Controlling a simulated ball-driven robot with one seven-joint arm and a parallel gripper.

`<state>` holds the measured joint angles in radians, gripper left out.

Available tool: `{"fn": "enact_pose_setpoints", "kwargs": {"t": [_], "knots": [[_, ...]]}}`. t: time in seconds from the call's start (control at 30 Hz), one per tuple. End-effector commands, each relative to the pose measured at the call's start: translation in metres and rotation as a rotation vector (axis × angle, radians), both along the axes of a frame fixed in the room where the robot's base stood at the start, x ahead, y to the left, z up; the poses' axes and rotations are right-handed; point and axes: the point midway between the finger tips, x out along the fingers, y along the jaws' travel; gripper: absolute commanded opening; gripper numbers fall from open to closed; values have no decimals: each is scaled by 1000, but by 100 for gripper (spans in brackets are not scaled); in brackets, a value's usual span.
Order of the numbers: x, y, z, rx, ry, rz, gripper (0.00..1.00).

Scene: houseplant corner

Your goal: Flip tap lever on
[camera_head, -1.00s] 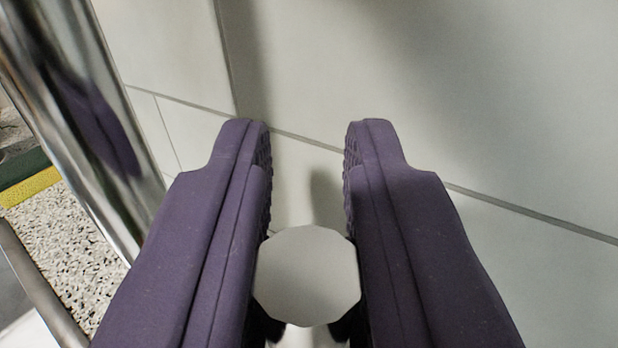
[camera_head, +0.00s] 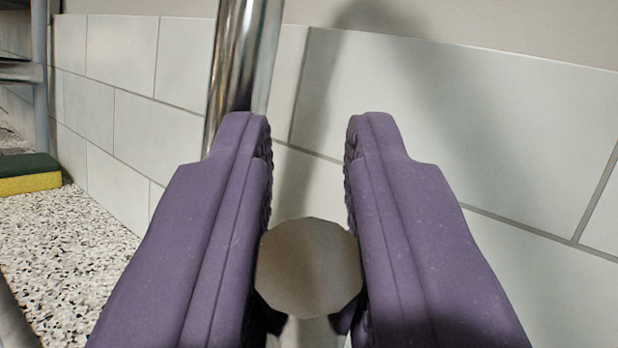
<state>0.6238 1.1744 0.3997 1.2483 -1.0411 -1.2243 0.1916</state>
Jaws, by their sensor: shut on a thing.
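My gripper (camera_head: 308,140) has two purple fingers. They are shut on a round grey-brown end piece (camera_head: 309,268) between their lower parts, which I take to be the tap lever seen end-on. The rest of the lever is hidden behind this end and the fingers. The fingertips reach past it and stand apart, with wall tiles showing between them. A shiny chrome pipe (camera_head: 240,60), apparently the tap's, stands nearly upright just beyond the left fingertip. The finger hides its lower part.
A pale tiled wall (camera_head: 450,130) fills the back, with a soft shadow on it. A green and yellow sponge (camera_head: 28,172) lies on a speckled counter (camera_head: 60,250) at left. A grey metal post (camera_head: 40,90) stands at the far left.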

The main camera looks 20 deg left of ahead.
Motion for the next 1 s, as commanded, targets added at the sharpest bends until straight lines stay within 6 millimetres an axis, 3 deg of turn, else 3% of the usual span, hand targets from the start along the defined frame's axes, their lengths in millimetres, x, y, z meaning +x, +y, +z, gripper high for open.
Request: {"fn": "enact_pose_setpoints", "kwargs": {"t": [0.03, 0.33, 0.8, 0.83, 0.9, 1.0], "knots": [[-3, 0, -8, -6, -24, 1, 0], [-13, 2, -8, -27, -127, -1, 0], [-14, 3, -6, -30, -142, -1, 0], [-14, 3, -6, -30, -142, -1, 24], [-14, 3, -6, -30, -142, -1, 40], [-14, 3, -6, -30, -142, -1, 43]]}}
